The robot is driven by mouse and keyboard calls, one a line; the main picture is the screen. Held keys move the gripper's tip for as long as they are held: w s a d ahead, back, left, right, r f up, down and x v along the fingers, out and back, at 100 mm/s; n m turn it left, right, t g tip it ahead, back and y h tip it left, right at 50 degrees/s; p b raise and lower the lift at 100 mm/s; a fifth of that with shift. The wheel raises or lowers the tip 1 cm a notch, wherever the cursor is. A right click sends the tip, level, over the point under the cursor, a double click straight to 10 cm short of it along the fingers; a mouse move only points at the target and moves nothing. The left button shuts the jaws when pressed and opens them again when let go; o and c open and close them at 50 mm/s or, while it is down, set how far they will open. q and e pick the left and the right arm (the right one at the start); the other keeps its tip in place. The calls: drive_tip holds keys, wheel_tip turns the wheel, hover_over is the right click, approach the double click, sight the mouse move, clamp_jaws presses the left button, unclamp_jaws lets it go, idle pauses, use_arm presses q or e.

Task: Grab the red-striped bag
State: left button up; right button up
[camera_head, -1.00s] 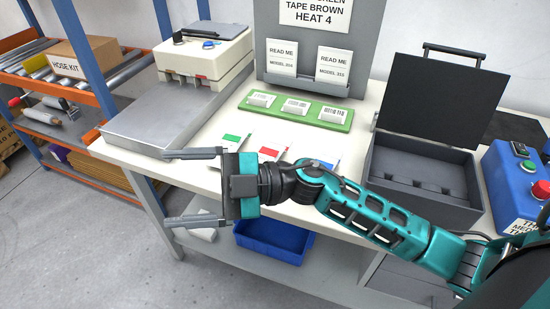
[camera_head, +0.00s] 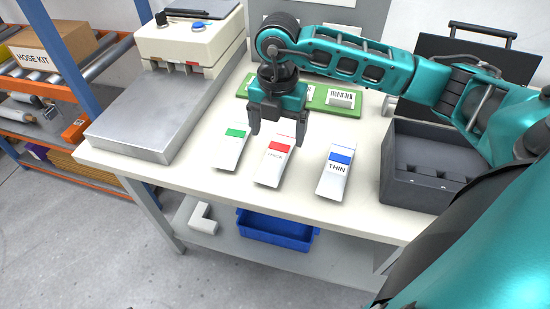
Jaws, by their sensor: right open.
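The red-striped bag (camera_head: 274,165) is a white packet with a red band, lying on the white table (camera_head: 300,199) between two similar packets. The green-striped bag (camera_head: 231,146) is to its left, and the blue-striped bag (camera_head: 335,171) is to its right. My right gripper (camera_head: 278,140) points down over the far end of the red-striped bag. Its fingers are apart, one on either side of the bag's upper part, with nothing held. I cannot tell whether they touch the bag. My left gripper is not in view.
A sealing machine with a metal plate (camera_head: 135,117) stands at the left. A green tray (camera_head: 313,104) with labelled packets lies behind my gripper. An open dark case (camera_head: 425,185) is at the right. A blue bin (camera_head: 277,234) sits on the lower shelf.

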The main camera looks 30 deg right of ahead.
sight(275, 155)
drive_tip(key=f, duration=0.7)
drive_tip(key=shift+w+a+f, duration=0.1)
drive_tip(key=shift+w+f, duration=0.15)
drive_tip(key=shift+w, duration=0.05)
drive_tip(key=shift+c, duration=0.2)
drive_tip(key=c, duration=1.2)
